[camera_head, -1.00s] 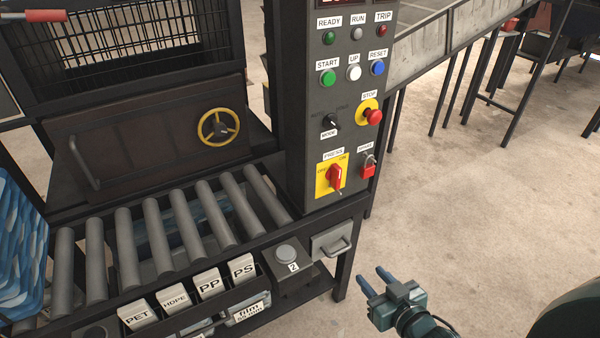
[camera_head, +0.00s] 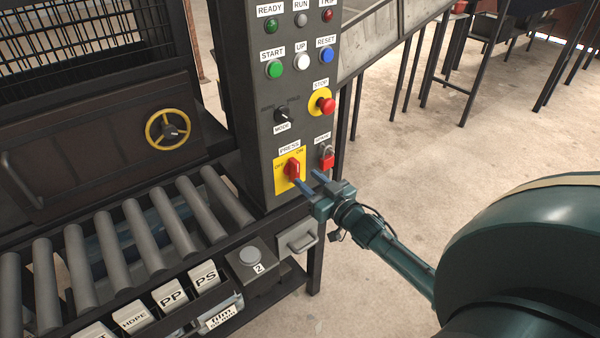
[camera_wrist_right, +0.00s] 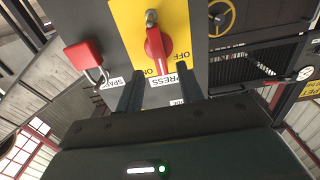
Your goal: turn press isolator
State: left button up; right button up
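The press isolator (camera_head: 292,169) is a red rotary handle on a yellow plate marked OFF and ON, low on the dark control panel. In the right wrist view the handle (camera_wrist_right: 158,48) appears upside down, a small grey metal piece at its end. I cannot tell surely which mark it points to. My right gripper (camera_head: 309,180) is open, its fingers pointing at the panel just in front of and below right of the handle. In the wrist view the handle lies beyond and between the fingertips (camera_wrist_right: 158,85), apparently untouched. My left gripper is not in view.
A red padlock (camera_head: 327,160) hangs under the SPARE label, close right of the isolator. Above are the red STOP button (camera_head: 326,104) and the MODE knob (camera_head: 282,115). Rollers (camera_head: 130,230) lie left.

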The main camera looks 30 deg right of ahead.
aim_at(298, 171)
jog(key=shift+w+a, duration=0.2)
jog(key=shift+w, duration=1.95)
grip_shut()
